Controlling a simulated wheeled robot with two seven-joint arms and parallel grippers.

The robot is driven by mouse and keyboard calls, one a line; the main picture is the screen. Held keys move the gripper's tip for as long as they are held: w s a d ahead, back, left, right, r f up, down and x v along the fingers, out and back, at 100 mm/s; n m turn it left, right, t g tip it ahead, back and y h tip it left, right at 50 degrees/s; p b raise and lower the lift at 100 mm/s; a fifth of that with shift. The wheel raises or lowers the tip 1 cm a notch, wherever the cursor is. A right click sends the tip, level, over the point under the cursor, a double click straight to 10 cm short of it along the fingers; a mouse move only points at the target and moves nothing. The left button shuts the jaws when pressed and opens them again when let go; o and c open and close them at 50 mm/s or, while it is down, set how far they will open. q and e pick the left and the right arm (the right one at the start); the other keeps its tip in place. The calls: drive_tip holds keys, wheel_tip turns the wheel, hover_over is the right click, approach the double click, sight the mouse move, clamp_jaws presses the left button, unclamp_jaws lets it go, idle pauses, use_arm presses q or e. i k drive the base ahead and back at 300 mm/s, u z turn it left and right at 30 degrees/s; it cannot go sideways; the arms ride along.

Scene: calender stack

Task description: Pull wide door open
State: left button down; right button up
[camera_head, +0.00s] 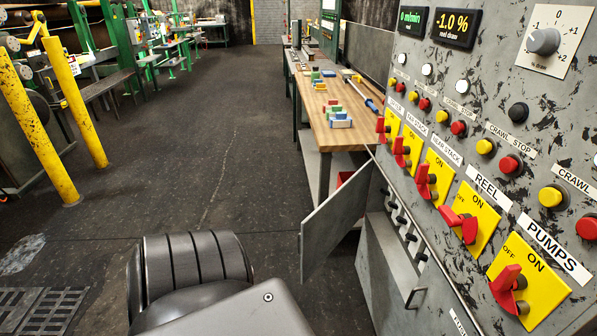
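A grey metal door (335,218) stands swung out from the lower front of the grey control cabinet (405,60), its free edge toward the left. Behind it, an opening with a row of dark knobs or pegs (402,222) shows. A second grey panel (385,262) with a small bracket-like handle (415,297) sits below the opening. I cannot tell which of these is the wide door. Neither of my grippers is in view; only a dark, rounded part of my own body shows at the bottom.
The cabinet face carries red switches on yellow plates (436,178), buttons and a grey dial (543,41). A wooden bench (335,135) with coloured blocks stands behind the door. Yellow posts (38,125) stand at left. The dark floor (200,150) between is clear.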

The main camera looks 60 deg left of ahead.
sight(322, 230)
drive_tip(key=z, duration=0.3)
drive_tip(key=k, duration=0.25)
drive_tip(key=u, duration=1.45)
